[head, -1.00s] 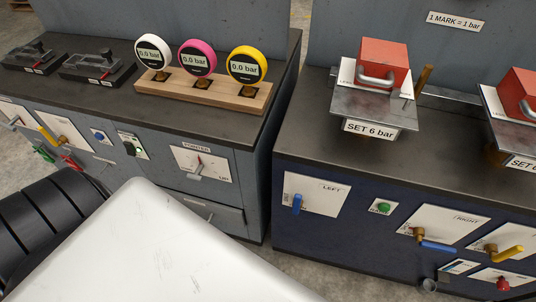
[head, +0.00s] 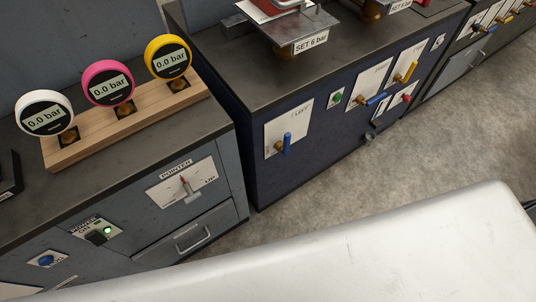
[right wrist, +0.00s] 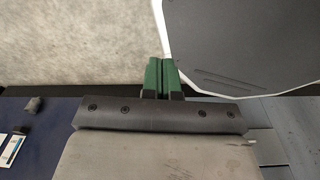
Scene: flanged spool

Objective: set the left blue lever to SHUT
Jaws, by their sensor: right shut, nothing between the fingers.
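The left blue lever (head: 287,140) is on a white plate labelled LEFT (head: 304,111), on the front of the dark blue cabinet. Its handle stands roughly upright in the picture; the small position words on the plate are too small to read. A second blue lever (head: 376,99) lies sideways on a plate further right. My right gripper (right wrist: 161,64) shows in the right wrist view with its green fingers together and empty, away from any lever. My left gripper is in neither current view.
A grey cabinet (head: 150,235) with a POINTER plate (head: 182,182) stands at left. Three gauges reading 0.0 bar, including a pink one (head: 108,83), stand on a wooden block (head: 70,153). Grey floor (head: 350,185) lies clear before the blue cabinet.

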